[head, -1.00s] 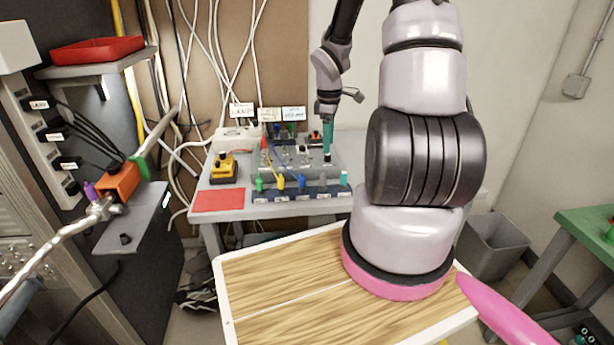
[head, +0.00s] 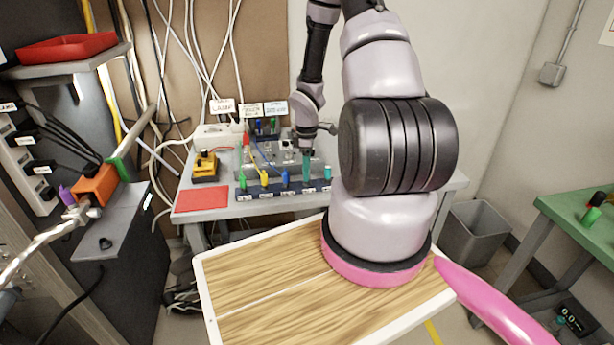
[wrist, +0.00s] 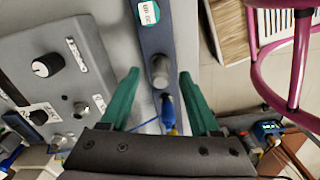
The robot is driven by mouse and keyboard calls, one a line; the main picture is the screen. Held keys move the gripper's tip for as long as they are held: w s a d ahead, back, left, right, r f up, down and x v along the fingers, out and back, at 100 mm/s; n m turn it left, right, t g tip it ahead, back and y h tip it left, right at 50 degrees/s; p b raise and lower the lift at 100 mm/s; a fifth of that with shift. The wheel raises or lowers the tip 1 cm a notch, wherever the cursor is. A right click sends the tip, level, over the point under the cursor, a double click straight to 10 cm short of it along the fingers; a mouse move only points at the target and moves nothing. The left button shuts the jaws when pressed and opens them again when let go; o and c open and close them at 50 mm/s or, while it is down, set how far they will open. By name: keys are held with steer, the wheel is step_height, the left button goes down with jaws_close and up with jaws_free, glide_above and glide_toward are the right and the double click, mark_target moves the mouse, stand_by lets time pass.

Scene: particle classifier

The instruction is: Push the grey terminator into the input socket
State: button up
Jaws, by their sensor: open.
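The grey terminator (wrist: 160,72) stands in the dark blue rack strip (wrist: 155,35), between the green fingers of my gripper (wrist: 159,76) in the wrist view. The fingers are open, one on each side, with a gap to it. In the head view my gripper (head: 306,168) is down at the rack strip (head: 272,195), between the blue and cyan terminators, and hides the grey one. The grey panel (wrist: 60,70) with a knob and metal sockets lies left of the fingers. I cannot tell which socket is the input.
In the head view, green (head: 242,181), yellow (head: 264,178), blue (head: 285,177) and cyan (head: 327,173) terminators stand in the rack. Thin cables run over the panel. A yellow-black device (head: 206,168) and red mat (head: 201,199) are at the left.

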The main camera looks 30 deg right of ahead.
steer(key=shift+f, duration=0.4)
jaws_close()
step_height(320, 180, up, 10)
steer(key=shift+r, duration=0.1)
stand_by(0.3)
